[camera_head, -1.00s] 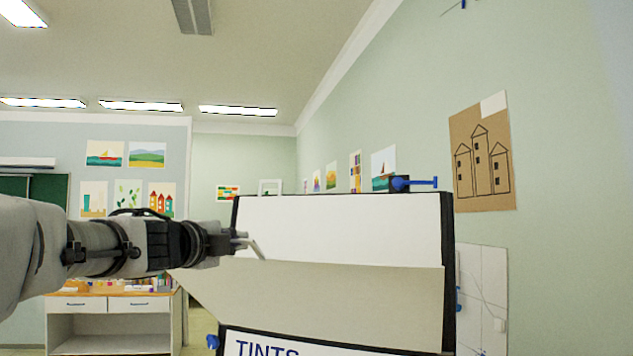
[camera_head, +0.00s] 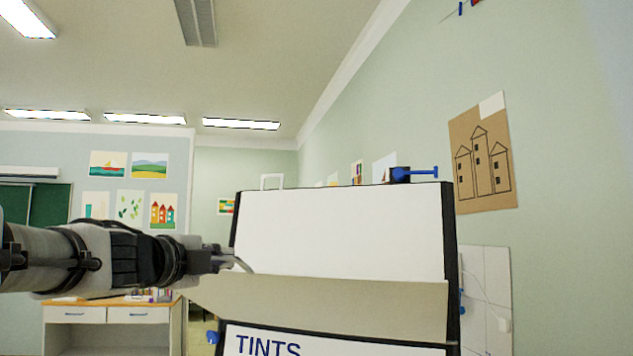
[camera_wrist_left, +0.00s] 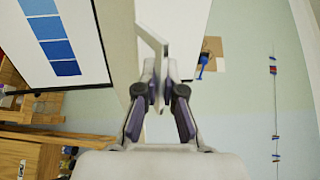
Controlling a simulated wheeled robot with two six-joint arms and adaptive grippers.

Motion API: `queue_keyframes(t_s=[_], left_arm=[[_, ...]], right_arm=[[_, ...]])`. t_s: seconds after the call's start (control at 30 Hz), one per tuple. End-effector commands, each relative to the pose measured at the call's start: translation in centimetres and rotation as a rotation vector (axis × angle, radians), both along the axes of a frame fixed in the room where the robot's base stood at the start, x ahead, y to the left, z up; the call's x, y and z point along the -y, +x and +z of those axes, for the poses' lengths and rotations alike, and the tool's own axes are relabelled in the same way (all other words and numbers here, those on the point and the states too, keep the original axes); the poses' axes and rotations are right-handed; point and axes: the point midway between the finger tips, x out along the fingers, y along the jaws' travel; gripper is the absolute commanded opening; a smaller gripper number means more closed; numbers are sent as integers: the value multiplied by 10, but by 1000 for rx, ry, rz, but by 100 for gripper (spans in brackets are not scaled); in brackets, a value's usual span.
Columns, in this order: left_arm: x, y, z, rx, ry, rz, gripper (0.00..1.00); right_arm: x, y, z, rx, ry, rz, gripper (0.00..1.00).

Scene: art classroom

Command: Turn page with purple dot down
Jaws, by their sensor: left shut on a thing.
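A flip chart on an easel (camera_head: 453,265) stands in front of me. A pale page (camera_head: 345,306) hangs folded across it, under the blank white upper sheet (camera_head: 340,232). Below the pale page, a sheet headed TINTS (camera_head: 262,346) shows. My left gripper (camera_head: 236,263) is at the chart's left side, shut on the pale page near its upper left edge. In the left wrist view, the fingers (camera_wrist_left: 160,85) close together at a pale sheet edge. No purple dot is visible. My right gripper is not in view.
Blue knobs (camera_head: 413,173) stick out at the easel's top right, and another (camera_head: 212,337) at its lower left. A low cabinet (camera_head: 110,316) stands behind on the left. A wall with pictures is close on the right.

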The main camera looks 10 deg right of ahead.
Motion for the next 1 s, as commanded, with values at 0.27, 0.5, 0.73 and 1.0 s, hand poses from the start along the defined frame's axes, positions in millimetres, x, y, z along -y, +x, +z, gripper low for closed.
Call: queue_keyframes(t_s=[0.27,0.5,0.73,1.0], left_arm=[[-3,-6,-8,0,-1,0,0],[-4,-7,-13,0,-1,1,0],[-7,-14,-34,0,0,1,0],[-10,-21,-44,-6,-3,-3,0]], right_arm=[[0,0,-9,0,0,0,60],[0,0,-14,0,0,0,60],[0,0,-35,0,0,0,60],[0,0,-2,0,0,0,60]])
